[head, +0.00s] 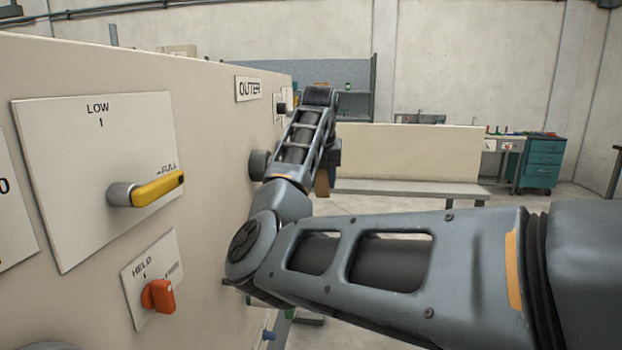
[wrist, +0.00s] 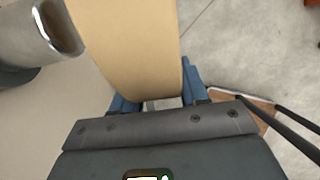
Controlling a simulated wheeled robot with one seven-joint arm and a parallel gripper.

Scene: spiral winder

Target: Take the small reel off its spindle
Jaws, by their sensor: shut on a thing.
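The small reel, a broad tan band (wrist: 130,45), fills the top middle of the wrist view. My gripper (wrist: 156,92) has its blue fingers on either side of the reel and is shut on it. A grey metal spindle (wrist: 38,32) with its free end showing sticks out from the panel at the upper left of the wrist view. The reel is beside that end, and no spindle shows through it. In the head view a tan piece of the reel (head: 322,182) shows beyond my arm, out from the panel. My gripper is mostly hidden there.
A low grey bench (head: 410,188) and teal drawers (head: 543,162) stand behind. Open floor lies right of the panel.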

